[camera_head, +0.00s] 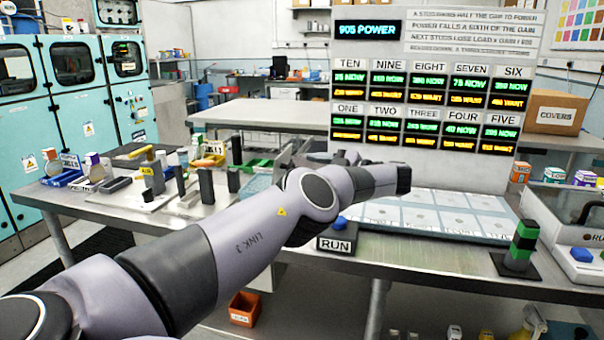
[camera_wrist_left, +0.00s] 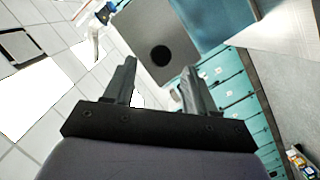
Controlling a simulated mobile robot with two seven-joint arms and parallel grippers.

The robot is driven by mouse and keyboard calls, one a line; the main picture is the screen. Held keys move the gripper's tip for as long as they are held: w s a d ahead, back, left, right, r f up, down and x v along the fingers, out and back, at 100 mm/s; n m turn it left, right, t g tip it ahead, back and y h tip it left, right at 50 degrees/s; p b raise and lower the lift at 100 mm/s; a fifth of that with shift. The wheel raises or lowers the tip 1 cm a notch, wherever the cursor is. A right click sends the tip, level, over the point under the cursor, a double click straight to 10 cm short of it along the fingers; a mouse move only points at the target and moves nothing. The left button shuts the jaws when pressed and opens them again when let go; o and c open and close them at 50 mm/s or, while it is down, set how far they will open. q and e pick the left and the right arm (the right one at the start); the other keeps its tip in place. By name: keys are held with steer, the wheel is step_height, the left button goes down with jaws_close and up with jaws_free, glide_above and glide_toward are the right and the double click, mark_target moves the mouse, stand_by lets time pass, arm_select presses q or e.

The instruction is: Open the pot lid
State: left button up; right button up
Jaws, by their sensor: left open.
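No pot or pot lid can be clearly made out in either view. My left arm crosses the head view from the lower left, over the bench; its gripper cannot be made out there. In the left wrist view my left gripper (camera_wrist_left: 158,80) is open, its two fingers apart with nothing between them. It faces ceiling tiles, a grey panel with a dark round spot (camera_wrist_left: 160,56) and teal cabinets, far from the bench items. The arm hides part of the bench. My right gripper is in neither view.
Tools and small bins crowd the left. A display board (camera_head: 425,130) stands behind.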

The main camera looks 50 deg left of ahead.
arm_select(q)
steer(key=b+v, duration=0.1)
steer(key=v, duration=0.2)
steer(key=shift+d, duration=0.1)
stand_by(0.6)
